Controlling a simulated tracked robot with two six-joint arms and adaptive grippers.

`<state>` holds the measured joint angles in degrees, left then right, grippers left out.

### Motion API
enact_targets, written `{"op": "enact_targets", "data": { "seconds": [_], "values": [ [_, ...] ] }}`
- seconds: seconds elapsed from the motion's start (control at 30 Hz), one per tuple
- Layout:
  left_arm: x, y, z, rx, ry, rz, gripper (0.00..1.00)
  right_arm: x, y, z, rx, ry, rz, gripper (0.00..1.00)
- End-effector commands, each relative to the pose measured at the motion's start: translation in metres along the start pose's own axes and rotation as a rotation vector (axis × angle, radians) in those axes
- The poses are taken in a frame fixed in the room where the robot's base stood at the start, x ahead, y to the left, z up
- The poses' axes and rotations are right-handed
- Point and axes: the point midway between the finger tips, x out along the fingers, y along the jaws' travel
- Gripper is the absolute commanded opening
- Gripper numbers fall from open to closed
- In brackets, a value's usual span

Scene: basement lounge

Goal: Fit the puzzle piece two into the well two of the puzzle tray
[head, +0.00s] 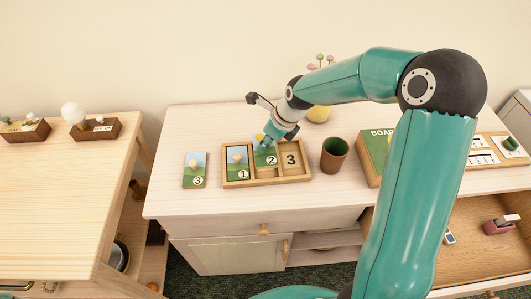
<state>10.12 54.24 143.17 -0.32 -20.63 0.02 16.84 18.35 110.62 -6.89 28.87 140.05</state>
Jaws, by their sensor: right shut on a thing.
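The wooden puzzle tray (266,183) lies on the light cabinet top in the head view. Puzzle piece one (237,163) sits in its left well. Puzzle piece two (262,160), a green and blue tile marked 2, is at the middle well, with a bare strip of well two (267,173) in front of it. It looks slightly raised or set back; whether it touches the floor is unclear. My right gripper (266,141) is shut on piece two from above and hides its knob. The right well, marked 3 (291,160), is empty. My left gripper is not in view.
Puzzle piece three (195,170) lies left of the tray. A brown cup (334,155) stands close to its right, with a board game box (374,156) beyond. A flower vase (319,113) stands behind. An open drawer (484,258) is at lower right.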

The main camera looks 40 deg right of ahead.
Motion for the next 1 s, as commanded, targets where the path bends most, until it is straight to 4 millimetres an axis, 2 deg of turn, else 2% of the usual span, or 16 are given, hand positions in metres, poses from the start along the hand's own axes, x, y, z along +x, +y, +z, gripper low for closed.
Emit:
{"op": "enact_targets", "data": {
  "seconds": [0.23,0.47,0.73,0.77,0.8,0.9,1.0],
  "values": [
    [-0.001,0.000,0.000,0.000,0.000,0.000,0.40,0.018,0.000,-0.007,0.000,0.001,0.002,0.00],
    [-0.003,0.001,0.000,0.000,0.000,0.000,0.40,0.046,0.001,-0.019,-0.001,0.001,0.002,0.00],
    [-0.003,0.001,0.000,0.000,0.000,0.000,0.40,0.050,0.000,-0.019,-0.002,-0.001,0.000,0.00],
    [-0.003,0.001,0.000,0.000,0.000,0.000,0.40,0.050,0.000,-0.020,-0.002,-0.001,0.000,0.27],
    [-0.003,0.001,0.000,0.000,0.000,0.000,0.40,0.050,0.000,-0.019,-0.002,-0.001,0.000,0.34],
    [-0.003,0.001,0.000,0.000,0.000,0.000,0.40,0.050,0.000,-0.019,-0.002,-0.001,0.000,0.49],
    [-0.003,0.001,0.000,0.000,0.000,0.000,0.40,0.050,0.000,-0.019,-0.002,-0.001,0.000,0.49]
  ]
}}
